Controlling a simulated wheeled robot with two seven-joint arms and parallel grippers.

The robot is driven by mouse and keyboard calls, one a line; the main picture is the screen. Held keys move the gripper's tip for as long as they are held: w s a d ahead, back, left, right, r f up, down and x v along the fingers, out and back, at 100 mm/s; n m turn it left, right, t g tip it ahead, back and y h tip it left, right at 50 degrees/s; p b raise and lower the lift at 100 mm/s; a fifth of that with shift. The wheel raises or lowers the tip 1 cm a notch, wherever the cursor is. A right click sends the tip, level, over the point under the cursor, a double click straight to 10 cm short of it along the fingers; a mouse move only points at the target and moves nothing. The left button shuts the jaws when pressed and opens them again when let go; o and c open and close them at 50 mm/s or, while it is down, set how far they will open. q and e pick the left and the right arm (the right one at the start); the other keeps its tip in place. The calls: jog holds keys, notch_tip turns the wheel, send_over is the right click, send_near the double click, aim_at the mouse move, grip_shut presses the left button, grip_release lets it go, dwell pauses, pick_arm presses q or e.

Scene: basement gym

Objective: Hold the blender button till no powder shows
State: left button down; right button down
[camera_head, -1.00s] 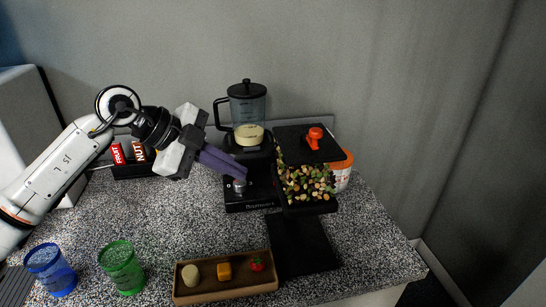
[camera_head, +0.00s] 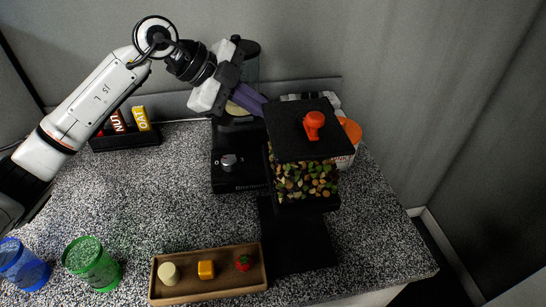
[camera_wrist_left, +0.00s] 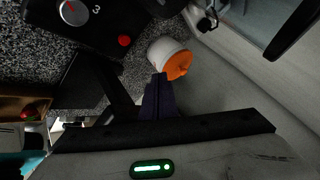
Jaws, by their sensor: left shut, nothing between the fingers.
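The black blender (camera_head: 238,178) stands at the back of the counter, with a grey dial (camera_head: 229,162) on its base. Its jar is largely covered by my left gripper; a pale yellow layer (camera_head: 235,108) shows low in it, and I cannot tell whether it is powder. My left gripper (camera_head: 262,103) is shut and empty, its purple fingers across the jar and close to the nut dispenser. In the left wrist view the shut fingers (camera_wrist_left: 158,95) point past a dial marked 3 (camera_wrist_left: 73,12) and a small red round part (camera_wrist_left: 124,41); I cannot tell whether this is the button.
The nut dispenser (camera_head: 304,185) with a red-orange knob stands right of the blender. A white tub with an orange lid (camera_wrist_left: 170,57) is beyond it. Blue cup (camera_head: 25,268), green cup (camera_head: 92,265) and wooden tray (camera_head: 210,291) lie in front. The middle counter is open.

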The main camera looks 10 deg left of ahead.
pick_arm(q)
notch_tip(320, 180, down, 7)
jog(key=b, duration=0.5)
jog(key=shift+r+b, duration=0.15)
jog(key=shift+b, duration=0.2)
jog(key=shift+f, duration=1)
dwell(0.7)
jog(key=shift+f, duration=0.4)
jog(key=shift+f, duration=0.5)
dwell(4.2)
